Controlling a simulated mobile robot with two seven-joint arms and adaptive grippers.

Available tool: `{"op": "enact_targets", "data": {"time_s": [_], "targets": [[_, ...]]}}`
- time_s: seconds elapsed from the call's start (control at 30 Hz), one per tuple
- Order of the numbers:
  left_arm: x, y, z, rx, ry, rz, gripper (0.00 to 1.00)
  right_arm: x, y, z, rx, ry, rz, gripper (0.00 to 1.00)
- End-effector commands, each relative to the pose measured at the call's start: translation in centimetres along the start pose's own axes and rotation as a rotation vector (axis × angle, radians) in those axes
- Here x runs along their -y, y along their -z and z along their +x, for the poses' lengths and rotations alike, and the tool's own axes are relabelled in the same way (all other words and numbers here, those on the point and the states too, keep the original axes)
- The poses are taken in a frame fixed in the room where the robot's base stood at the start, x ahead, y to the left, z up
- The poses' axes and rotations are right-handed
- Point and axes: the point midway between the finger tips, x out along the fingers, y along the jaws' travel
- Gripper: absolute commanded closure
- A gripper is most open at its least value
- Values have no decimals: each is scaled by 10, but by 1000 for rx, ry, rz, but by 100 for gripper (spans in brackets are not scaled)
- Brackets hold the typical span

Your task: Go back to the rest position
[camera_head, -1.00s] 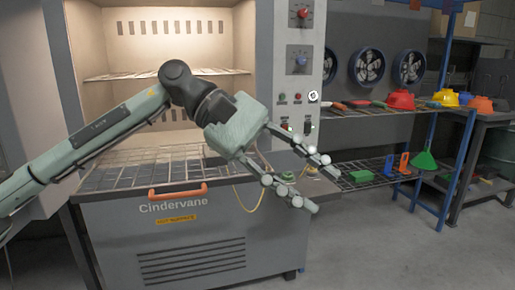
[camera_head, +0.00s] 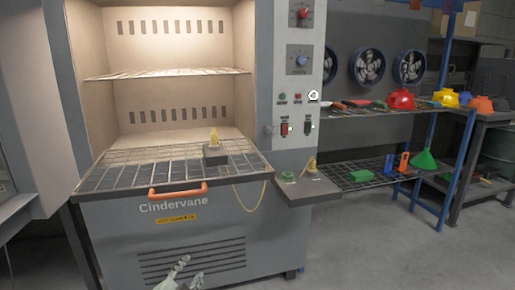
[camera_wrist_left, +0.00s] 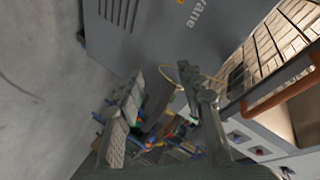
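My left gripper (camera_head: 188,272) shows only at the bottom edge of the head view, with its fingertips pointing up in front of the grey Cindervane cabinet (camera_head: 120,235). In the left wrist view the two fingers (camera_wrist_left: 161,76) stand apart, with nothing held between them. The rest of the left arm is out of the head view. My right gripper is in neither view.
An orange handle (camera_head: 178,191) juts from the cabinet's front below a mesh top (camera_head: 120,176). A dark block with a yellow piece (camera_head: 213,137) stands on it. A small side shelf (camera_head: 310,193) and a blue rack (camera_head: 428,170) stand right. The floor at right is clear.

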Motion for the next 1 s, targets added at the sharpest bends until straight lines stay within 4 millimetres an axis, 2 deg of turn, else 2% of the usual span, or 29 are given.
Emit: {"op": "enact_targets", "data": {"time_s": [0.03, 0.17, 0.2, 0.3, 0.43, 0.53, 0.67, 1.0], "targets": [[-24, -34, -11, 90, -52, -74, 62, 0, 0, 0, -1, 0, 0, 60], [-77, -110, -48, 317, -160, -258, 62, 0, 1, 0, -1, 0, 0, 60], [-93, -132, -63, 389, -189, -311, 62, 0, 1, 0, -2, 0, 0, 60], [-132, -181, -105, 566, -255, -436, 62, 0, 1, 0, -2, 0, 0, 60], [-172, -226, -160, 765, -316, -563, 62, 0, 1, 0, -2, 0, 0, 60], [-192, -247, -193, 875, -343, -629, 62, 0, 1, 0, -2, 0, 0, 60], [-205, -260, -216, 951, -359, -672, 62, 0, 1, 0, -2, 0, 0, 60], [-207, -262, -221, 967, -363, -680, 62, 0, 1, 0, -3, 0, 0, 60]]}}
